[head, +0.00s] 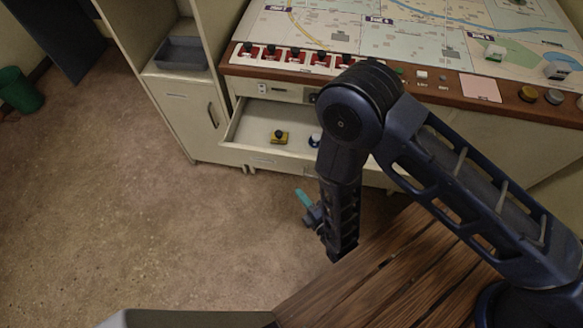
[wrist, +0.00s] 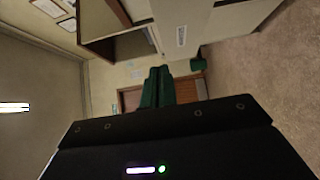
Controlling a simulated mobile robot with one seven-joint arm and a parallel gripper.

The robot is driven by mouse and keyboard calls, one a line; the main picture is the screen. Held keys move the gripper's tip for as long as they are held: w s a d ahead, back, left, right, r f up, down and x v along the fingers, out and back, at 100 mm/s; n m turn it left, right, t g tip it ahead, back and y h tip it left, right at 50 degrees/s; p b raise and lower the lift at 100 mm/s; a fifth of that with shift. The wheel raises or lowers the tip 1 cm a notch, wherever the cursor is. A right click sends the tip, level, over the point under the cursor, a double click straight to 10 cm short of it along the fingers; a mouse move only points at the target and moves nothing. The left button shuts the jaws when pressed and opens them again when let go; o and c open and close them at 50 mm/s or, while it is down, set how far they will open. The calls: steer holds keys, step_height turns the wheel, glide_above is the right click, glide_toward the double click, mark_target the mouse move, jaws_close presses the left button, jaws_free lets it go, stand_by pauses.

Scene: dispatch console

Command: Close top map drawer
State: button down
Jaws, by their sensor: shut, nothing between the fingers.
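The top map drawer (head: 254,125) is pulled out from under the map console in the head view. A yellow and black item (head: 279,137) and a blue and white item (head: 315,140) lie in it; my arm hides the drawer's right part. My gripper (head: 303,196), with teal fingers, is in front of the drawer and appears lower than its front. It looks apart from the drawer. In the wrist view the two fingers (wrist: 157,87) are together with nothing between them.
The console top (head: 340,20) carries a map and a row of red switches (head: 295,55). A cabinet (head: 190,110) with a grey tray (head: 182,54) stands left of the drawer. A slatted wooden surface (head: 365,285) is at the front. Floor at left is open; a green bin (head: 19,90) stands far left.

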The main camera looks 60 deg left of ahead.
glide_toward(281, 155)
steer(key=s+a, duration=0.2)
steer(key=s, duration=0.1)
steer(key=shift+w+a+f, duration=0.1)
steer(key=shift+w+a, duration=0.65)
steer(key=shift+a, duration=0.25)
steer(key=shift+w+a, duration=0.7)
steer(key=shift+a, duration=0.25)
steer(key=shift+w, duration=0.1)
steer(key=w+a, duration=1.4)
steer(key=shift+s, duration=0.1)
